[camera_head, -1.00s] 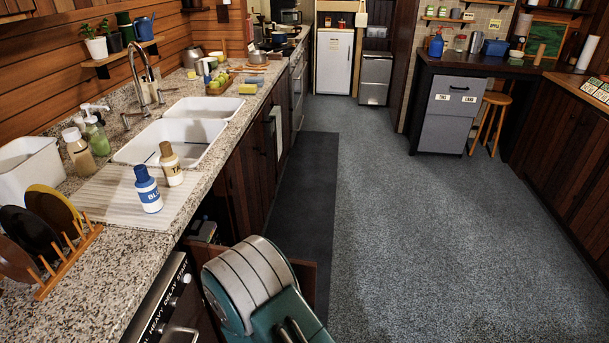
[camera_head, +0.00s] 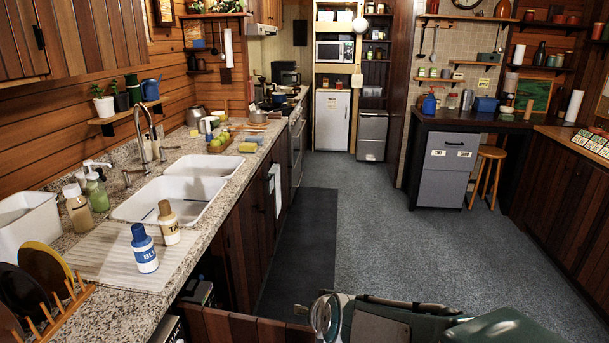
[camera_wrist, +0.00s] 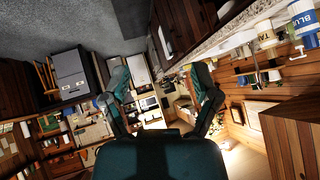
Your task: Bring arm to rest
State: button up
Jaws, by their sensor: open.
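My gripper (camera_wrist: 160,74) shows in the wrist view with its two teal-and-grey fingers spread apart and nothing between them. The wrist view is upside down, with the kitchen beyond the fingers and the floor at the top. In the head view, my folded teal arm lies along the bottom edge, right of the counter; its fingers cannot be made out there. A blue-labelled bottle (camera_head: 145,248) and a tan-labelled bottle (camera_head: 168,223) stand upright on the drainboard, well away from the arm. Part of the blue-labelled bottle also shows in the wrist view (camera_wrist: 304,20).
The speckled counter (camera_head: 130,303) runs along the left with a white double sink (camera_head: 165,200) and a plate rack (camera_head: 55,318). A wooden panel (camera_head: 240,326) juts out from the cabinets beside my arm. The grey floor (camera_head: 420,250) ahead is clear. A stool (camera_head: 487,170) stands right.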

jog(key=s+d+r+g+h, duration=0.1)
jog(key=s+d+r, duration=0.2)
jog(key=s+d, duration=0.3)
jog(key=s+d+r+g+h, duration=0.2)
jog(key=s+d+r, duration=0.2)
jog(key=s, duration=0.9)
jog(key=d, duration=0.3)
jog(key=shift+s+d+n, duration=0.2)
jog(key=shift+d+n, duration=0.05)
jog(key=shift+n, duration=0.05)
jog(key=shift+r, duration=0.1)
dwell(0.8)
